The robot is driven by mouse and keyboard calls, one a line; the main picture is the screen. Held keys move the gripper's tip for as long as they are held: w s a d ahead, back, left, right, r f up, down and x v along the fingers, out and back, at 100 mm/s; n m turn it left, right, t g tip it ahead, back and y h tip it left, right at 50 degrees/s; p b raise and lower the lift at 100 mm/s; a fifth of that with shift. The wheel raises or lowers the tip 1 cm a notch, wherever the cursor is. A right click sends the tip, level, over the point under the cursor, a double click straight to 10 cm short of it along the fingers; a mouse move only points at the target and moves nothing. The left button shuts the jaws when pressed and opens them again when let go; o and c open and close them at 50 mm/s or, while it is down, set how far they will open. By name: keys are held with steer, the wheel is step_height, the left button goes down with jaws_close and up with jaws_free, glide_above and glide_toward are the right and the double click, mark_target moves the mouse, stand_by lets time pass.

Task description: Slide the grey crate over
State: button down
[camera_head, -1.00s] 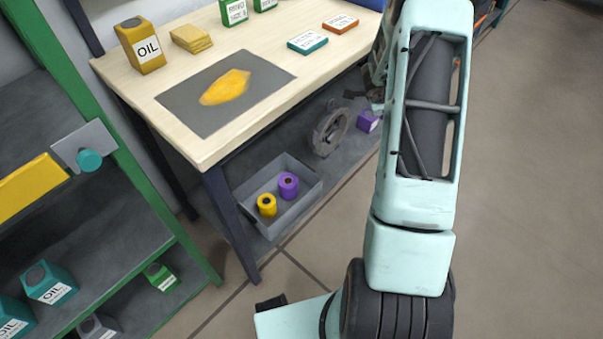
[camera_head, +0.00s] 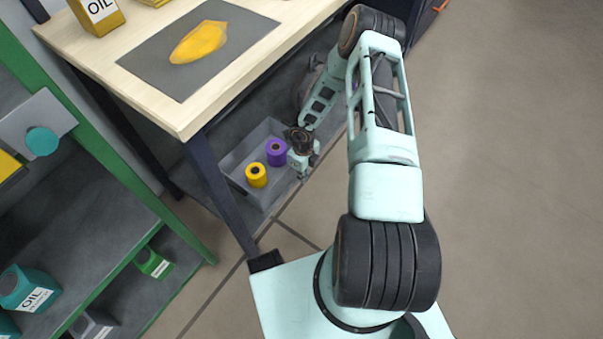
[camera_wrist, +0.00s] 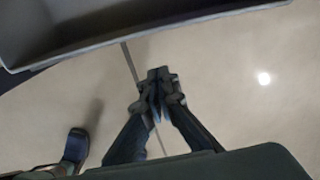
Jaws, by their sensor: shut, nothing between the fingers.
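The grey crate (camera_head: 243,151) is an open box on the lower shelf under the workbench in the head view. It holds a yellow spool (camera_head: 257,175) and a purple spool (camera_head: 276,152). My gripper (camera_head: 301,170) is at the crate's right side, close to its rim; I cannot tell whether it touches. Part of the crate's right side is hidden behind it. In the wrist view my gripper (camera_wrist: 160,76) is shut and empty, with its fingertips over the floor. A grey rimmed surface (camera_wrist: 80,42) crosses the top left there, either crate or shelf.
The workbench (camera_head: 180,120) stands above the shelf, with a dark leg (camera_head: 222,187) just left of the crate. A green-framed rack (camera_head: 120,155) with several bottles is at left. Open floor (camera_head: 510,160) lies at right.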

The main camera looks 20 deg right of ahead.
steer(key=w+a+f+b, duration=0.2)
steer(key=w+f+b, duration=0.1)
steer(key=f, duration=0.2)
steer(key=shift+w+a+f, duration=0.15)
steer(key=shift+f, duration=0.15)
